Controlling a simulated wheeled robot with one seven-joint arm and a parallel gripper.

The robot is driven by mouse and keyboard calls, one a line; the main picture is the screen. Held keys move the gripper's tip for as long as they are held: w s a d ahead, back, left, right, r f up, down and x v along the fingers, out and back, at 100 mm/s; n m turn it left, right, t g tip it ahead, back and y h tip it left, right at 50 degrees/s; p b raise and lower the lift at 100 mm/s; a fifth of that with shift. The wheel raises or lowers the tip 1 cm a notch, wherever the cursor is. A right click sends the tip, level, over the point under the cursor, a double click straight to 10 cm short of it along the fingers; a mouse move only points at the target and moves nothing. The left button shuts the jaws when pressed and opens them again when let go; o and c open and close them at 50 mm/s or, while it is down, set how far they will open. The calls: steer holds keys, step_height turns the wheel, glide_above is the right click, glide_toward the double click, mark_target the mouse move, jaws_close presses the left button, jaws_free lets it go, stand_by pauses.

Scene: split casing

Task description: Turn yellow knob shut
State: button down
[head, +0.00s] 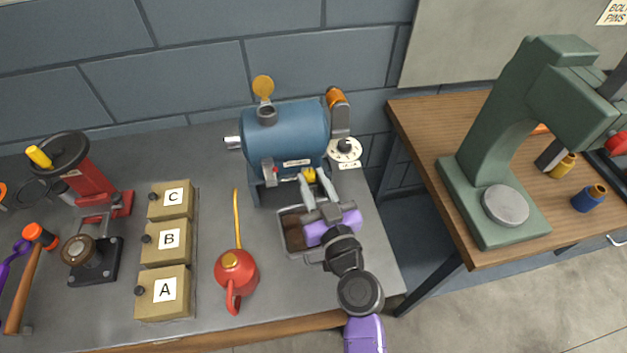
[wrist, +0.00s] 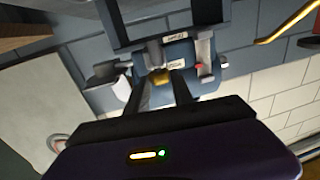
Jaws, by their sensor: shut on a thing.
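The yellow knob (head: 309,174) sits low on the front of a blue cylindrical casing (head: 287,135) on the grey bench. My gripper (head: 312,177) reaches it from the front, one finger on each side, and is shut on it. In the wrist view the knob (wrist: 160,77) shows between the two dark fingers (wrist: 160,82), partly covered by them. How far the knob is turned cannot be told.
A red lever tip (head: 272,170) is just left of the knob, and a white dial (head: 345,149) is to its right. A grey tray (head: 288,247) lies below my gripper. A red oil can (head: 236,269) stands left, beside boxes marked A, B and C (head: 165,290).

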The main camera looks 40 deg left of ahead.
steer(key=shift+m+t+h+p, duration=0.3)
steer(key=shift+p, duration=0.2)
steer(key=shift+s+a+t+p, duration=0.1)
steer(key=shift+t+p, duration=0.2)
steer(key=shift+s+a+r+m+t+h+p, duration=0.2)
steer(key=shift+m+t+h+p, duration=0.2)
steer(key=shift+p, duration=0.2)
steer(key=shift+s+a+r+m+t+h+p, duration=0.15)
steer(key=shift+m+t+h+p, duration=0.2)
steer(key=shift+m+p, duration=0.2)
steer(key=shift+a+f+m+t+h, duration=0.15)
steer(key=shift+m+t+h, duration=0.85)
steer(key=shift+h, duration=0.6)
steer(key=shift+a+m+t+h, duration=0.1)
steer(key=shift+m+t+h, duration=0.6)
steer(key=shift+m+h, duration=0.7)
steer(key=shift+a+f+m+t+h, duration=0.15)
steer(key=shift+m+t+h, duration=0.75)
steer(key=shift+h, duration=0.85)
steer(key=c, duration=1.1)
jaws_free()
